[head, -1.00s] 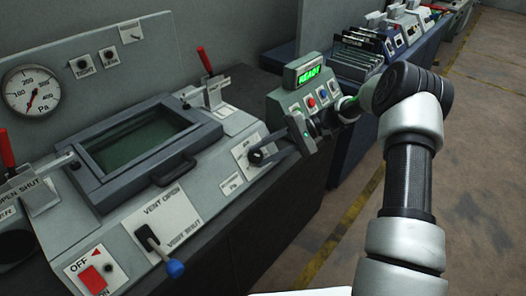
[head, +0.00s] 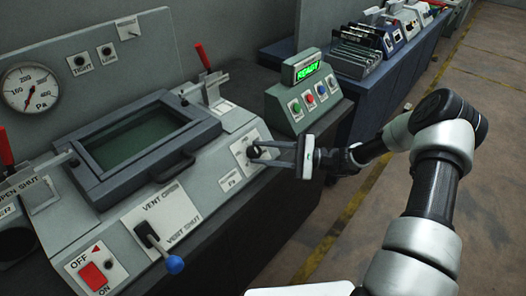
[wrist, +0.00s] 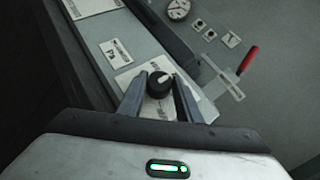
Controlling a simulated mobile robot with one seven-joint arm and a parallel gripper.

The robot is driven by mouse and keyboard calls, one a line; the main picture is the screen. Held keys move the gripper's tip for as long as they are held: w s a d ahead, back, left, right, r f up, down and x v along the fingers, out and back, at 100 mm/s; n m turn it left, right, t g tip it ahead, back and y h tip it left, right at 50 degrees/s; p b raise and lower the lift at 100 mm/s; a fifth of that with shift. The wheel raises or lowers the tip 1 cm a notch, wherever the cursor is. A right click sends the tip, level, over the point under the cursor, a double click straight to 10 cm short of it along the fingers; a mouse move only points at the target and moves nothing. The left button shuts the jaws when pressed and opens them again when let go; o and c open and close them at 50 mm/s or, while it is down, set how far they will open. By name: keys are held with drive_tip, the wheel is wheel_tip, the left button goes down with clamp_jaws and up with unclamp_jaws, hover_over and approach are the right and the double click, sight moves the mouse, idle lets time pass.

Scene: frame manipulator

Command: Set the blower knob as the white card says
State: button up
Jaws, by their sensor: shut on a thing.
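The blower knob (wrist: 160,83) is a round black knob with a white pointer mark, on a light plate on the sloping panel. In the head view the knob (head: 253,152) is partly hidden by my gripper. My gripper (wrist: 160,92) has one finger on each side of the knob and is shut on it; it also shows in the head view (head: 262,152). A small white card reading "Pa" with more print lies beside the knob plate (wrist: 117,51); it also shows in the head view (head: 231,180). Its finer print is too small to read.
A framed glass lid with a handle (head: 187,166) is left of the knob. Red-handled clamps (head: 203,57) stand beside it. A blue-ended vent lever (head: 174,264) and red switch (head: 93,277) are nearer. A box with a green READY display (head: 307,72) stands behind. The right floor is open.

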idle(0.3)
drive_tip(key=o, duration=1)
drive_tip(key=shift+o, duration=0.2)
drive_tip(key=s+d+f, duration=0.1)
drive_tip(key=s+d, duration=0.2)
drive_tip(key=d, duration=1.4)
drive_tip(key=shift+f+b, duration=0.25)
drive_tip(key=shift+b, duration=0.2)
